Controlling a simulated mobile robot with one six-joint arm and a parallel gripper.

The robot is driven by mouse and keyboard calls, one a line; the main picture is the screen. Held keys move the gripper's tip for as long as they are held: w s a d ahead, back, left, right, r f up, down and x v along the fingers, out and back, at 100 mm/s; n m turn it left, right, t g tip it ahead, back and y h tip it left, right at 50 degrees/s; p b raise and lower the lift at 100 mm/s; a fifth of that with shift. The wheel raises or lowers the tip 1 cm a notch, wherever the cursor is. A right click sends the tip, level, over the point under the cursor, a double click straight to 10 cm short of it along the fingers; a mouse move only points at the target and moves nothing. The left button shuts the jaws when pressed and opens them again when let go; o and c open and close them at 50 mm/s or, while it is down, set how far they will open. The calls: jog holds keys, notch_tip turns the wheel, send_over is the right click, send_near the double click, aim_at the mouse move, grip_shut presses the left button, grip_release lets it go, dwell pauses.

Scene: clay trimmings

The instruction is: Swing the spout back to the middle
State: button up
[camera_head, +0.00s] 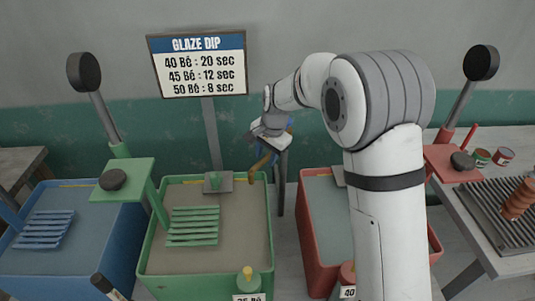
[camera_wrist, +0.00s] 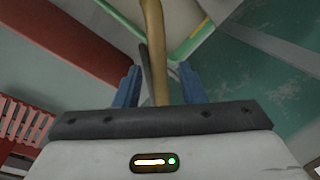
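The spout (camera_head: 262,163) is a thin brown, curved pipe. In the head view it comes out beneath my gripper and bends down to the left, its tip over the right edge of the green tank (camera_head: 270,225). My gripper (camera_head: 268,150) is at the spout's upper part, and its blue fingers are partly hidden there. In the wrist view the spout (camera_wrist: 154,45) runs between the two blue fingers of my gripper (camera_wrist: 160,88). The fingers are apart, with a gap visible to the right of the spout. The spout's base is hidden.
A grey post (camera_head: 282,185) stands between the green tank and the red tank (camera_head: 312,240). A blue tank (camera_head: 75,260) is at the left. A green stand (camera_head: 130,180) rises by the green tank. A table (camera_head: 495,215) is right.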

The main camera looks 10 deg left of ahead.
grip_shut()
dwell(0.3)
jog(key=shift+d, duration=0.1)
jog(key=d+n+g+b, duration=0.1)
jog(key=d+n+b, duration=0.3)
jog(key=d+n, duration=0.3)
jog(key=shift+s+d+n+g, duration=0.2)
jog(key=shift+n+g, duration=0.1)
jog(key=shift+n, duration=0.4)
dwell(0.4)
jog(key=shift+o, duration=0.4)
grip_release()
